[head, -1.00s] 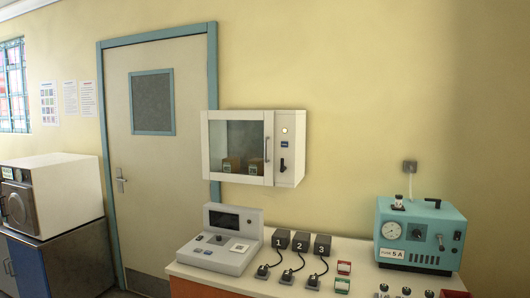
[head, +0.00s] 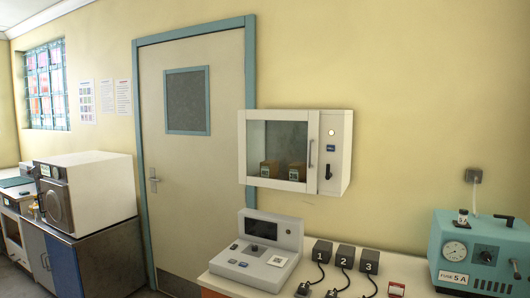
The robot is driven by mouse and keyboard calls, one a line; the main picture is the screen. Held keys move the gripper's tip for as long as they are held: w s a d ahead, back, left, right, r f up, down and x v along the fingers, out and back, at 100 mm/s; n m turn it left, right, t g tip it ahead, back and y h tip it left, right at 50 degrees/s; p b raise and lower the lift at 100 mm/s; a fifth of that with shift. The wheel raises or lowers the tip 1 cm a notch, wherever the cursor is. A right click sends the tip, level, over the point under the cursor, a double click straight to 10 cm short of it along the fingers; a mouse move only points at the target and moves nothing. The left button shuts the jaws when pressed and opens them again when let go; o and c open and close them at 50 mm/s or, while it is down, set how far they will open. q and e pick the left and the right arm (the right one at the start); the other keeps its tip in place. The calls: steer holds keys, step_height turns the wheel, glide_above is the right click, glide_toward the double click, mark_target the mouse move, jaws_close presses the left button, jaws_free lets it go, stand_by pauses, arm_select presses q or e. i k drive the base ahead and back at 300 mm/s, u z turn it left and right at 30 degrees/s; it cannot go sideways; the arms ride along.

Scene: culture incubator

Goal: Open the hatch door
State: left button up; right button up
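The hatch is a white wall cabinet with a framed glass door (head: 243,150). The door looks shut, and two brown boxes (head: 270,169) show behind its glass. A vertical grey handle (head: 310,154) is on the door's right side. The panel (head: 335,150) to the right of the door has a round pale light (head: 333,132), a small blue label and a black lever or latch (head: 328,172). Neither of my grippers is in view.
Below the hatch, a counter (head: 224,286) holds a grey console (head: 258,252), black numbered blocks (head: 345,257) with cables, and a teal fuse machine (head: 478,252). A room door (head: 195,190) stands left. A white oven-like machine (head: 95,190) sits on a cabinet further left.

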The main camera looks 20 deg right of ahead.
mark_target(312, 117)
steer(key=u, duration=0.1)
steer(key=i, duration=1.05)
steer(key=z, duration=0.6)
